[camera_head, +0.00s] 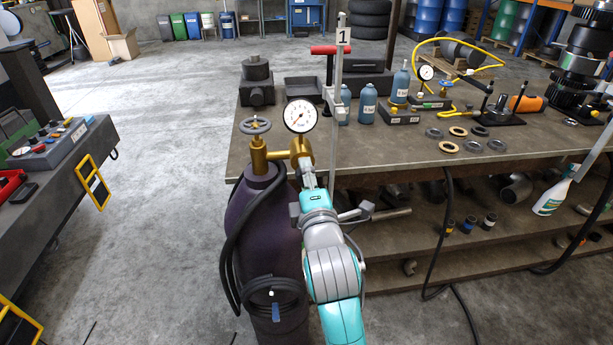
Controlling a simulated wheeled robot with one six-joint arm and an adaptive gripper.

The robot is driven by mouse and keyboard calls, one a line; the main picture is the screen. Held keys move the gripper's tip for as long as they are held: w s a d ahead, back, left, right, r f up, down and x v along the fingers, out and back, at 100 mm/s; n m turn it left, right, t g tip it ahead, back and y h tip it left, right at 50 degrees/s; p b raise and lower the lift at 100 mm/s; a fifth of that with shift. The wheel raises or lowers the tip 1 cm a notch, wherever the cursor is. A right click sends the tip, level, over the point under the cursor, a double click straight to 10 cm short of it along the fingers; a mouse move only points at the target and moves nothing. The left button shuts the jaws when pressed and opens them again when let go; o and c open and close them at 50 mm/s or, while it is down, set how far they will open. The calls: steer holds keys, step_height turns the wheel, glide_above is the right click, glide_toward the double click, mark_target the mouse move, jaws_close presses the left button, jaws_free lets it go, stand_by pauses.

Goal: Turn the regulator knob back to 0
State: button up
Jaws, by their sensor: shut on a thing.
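A dark purple gas cylinder (255,225) stands upright at the left front corner of the workbench, with a grey handwheel valve (255,125) on top. A brass regulator (300,152) sticks out to its right, with a round white dial gauge (300,116) above it. The gauge needle is too small to read exactly. My gripper (307,170) is at the front of the regulator, shut on its knob. The knob itself is mostly hidden behind the fingers, and its setting cannot be read.
The workbench (400,155) carries a post marked 1 (338,90), blue bottles (367,104), several rings and a second gauge (426,72). A black hose (232,235) loops down the cylinder. A control panel (50,142) stands at the left; the floor between is clear.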

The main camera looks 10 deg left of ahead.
steer(key=n, duration=0.4)
steer(key=shift+n, duration=2.2)
steer(key=o, duration=1.1)
steer(key=shift+o, duration=0.2)
steer(key=v, duration=1.2)
steer(key=shift+d, duration=0.1)
